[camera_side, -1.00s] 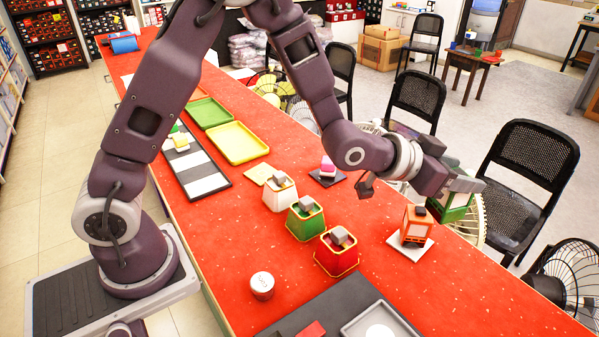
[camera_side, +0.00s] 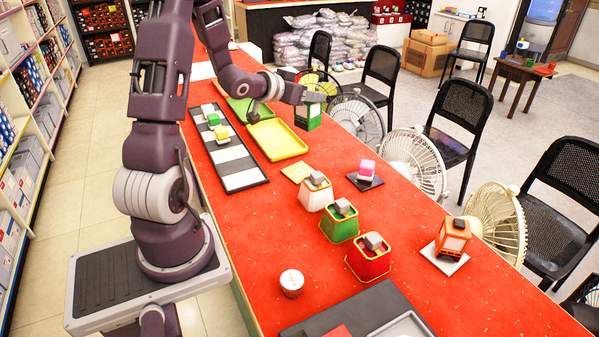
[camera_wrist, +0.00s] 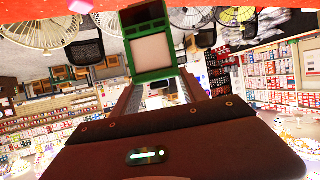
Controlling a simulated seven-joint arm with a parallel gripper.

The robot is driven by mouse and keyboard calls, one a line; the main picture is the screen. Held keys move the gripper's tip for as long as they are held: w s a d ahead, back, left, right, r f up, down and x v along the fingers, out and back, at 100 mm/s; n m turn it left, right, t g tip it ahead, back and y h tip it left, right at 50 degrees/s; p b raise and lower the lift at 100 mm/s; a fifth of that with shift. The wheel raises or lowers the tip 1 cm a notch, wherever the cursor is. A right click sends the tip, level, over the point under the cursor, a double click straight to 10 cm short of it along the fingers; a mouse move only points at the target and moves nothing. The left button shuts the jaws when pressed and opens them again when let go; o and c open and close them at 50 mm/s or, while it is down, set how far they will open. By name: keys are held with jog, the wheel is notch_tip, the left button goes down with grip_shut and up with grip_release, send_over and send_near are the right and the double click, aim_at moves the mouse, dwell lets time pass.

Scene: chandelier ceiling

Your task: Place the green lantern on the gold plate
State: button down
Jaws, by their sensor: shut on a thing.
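My gripper (camera_side: 312,98) is shut on the green lantern (camera_side: 308,118), at the table's far right edge beyond the yellow tray. The lantern looks raised, but the side view does not settle its height. In the wrist view the green lantern (camera_wrist: 151,45), with pale panels, sits between the two fingers of my gripper (camera_wrist: 162,85). The gold plate (camera_side: 296,172), a small flat yellow square, lies bare on the red table, nearer the side camera than the lantern. A white pot stands close beside it.
White (camera_side: 315,196), green (camera_side: 340,225) and red (camera_side: 369,262) pots with grey blocks stand in a row. An orange lantern (camera_side: 455,235) stands on a white plate. Yellow (camera_side: 277,141) and green trays lie behind. Fans line the right edge.

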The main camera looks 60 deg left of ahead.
jog(key=shift+s+a+f, duration=0.25)
jog(key=shift+s+a, duration=0.2)
jog(key=shift+s+a+f, duration=0.2)
jog(key=shift+s+a, duration=0.2)
jog(key=shift+s, duration=0.05)
notch_tip(320, 180, down, 14)
jog(key=shift+f, duration=0.15)
jog(key=c, duration=0.6)
grip_release()
jog(key=shift+f, duration=0.1)
